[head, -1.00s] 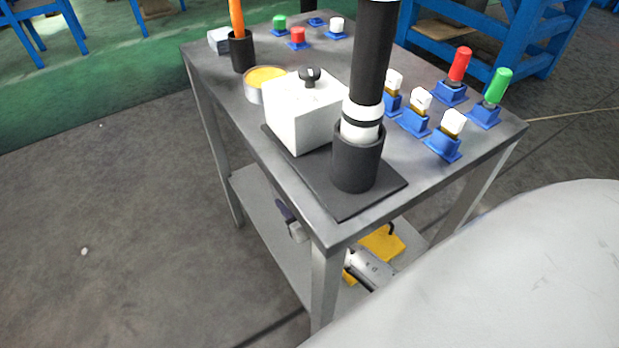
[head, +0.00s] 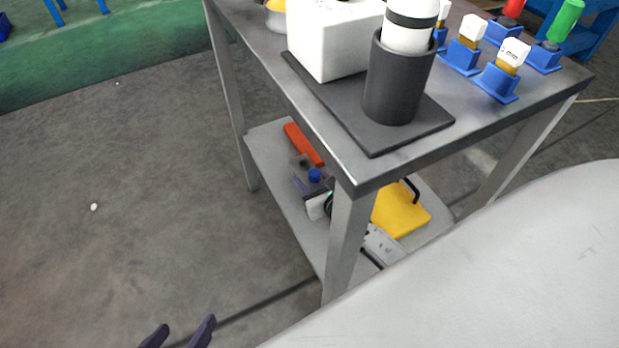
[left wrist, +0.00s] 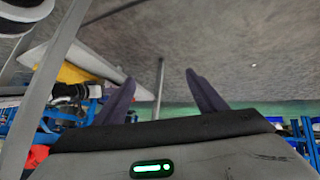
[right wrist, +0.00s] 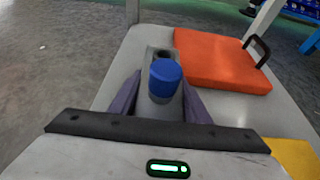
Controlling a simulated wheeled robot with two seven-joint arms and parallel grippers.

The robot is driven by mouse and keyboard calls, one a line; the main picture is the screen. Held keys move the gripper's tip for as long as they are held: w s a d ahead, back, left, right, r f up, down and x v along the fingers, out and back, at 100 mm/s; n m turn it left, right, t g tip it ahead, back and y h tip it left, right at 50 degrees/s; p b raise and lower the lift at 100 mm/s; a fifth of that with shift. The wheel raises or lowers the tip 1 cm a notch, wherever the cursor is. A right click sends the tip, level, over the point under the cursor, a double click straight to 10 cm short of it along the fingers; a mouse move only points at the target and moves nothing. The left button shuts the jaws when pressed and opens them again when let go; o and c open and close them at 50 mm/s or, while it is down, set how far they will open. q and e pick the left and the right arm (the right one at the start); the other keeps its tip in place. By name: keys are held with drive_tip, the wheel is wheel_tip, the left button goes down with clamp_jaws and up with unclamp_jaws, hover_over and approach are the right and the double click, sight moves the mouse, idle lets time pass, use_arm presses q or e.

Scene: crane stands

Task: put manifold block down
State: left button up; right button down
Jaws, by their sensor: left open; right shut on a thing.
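The manifold block (right wrist: 160,103) is a grey block with a blue cap and a dark hole in its top. It sits between the two fingers of my right gripper (right wrist: 158,100), which is shut on it. In the head view the block's blue cap (head: 314,175) shows over the lower shelf (head: 268,165) of the steel table. I cannot tell whether its underside touches the shelf. My left gripper (head: 180,335) is open and empty at the bottom edge of the head view, away from the table. Its spread fingers also show in the left wrist view (left wrist: 160,95).
On the lower shelf are an orange plate (right wrist: 222,60) with a black handle, behind the block, and a yellow one (head: 400,212). A table leg (head: 347,240) stands in front. Above, the tabletop holds a white box (head: 330,40) and a black cup (head: 398,85) on a dark base.

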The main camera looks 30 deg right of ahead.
drive_tip(key=shift+w+f, duration=0.2)
drive_tip(key=shift+f, duration=0.1)
use_arm(q)
drive_tip(key=shift+w+d, duration=0.1)
drive_tip(key=shift+d, duration=0.2)
use_arm(e)
drive_tip(key=shift+f, duration=0.1)
drive_tip(key=shift+f+b, duration=0.1)
drive_tip(key=shift+b, duration=0.3)
drive_tip(key=c, duration=1)
unclamp_jaws()
drive_tip(key=shift+s+f, duration=0.15)
drive_tip(key=shift+s, duration=0.05)
use_arm(q)
drive_tip(key=shift+r+h, duration=0.2)
drive_tip(key=shift+h, duration=0.1)
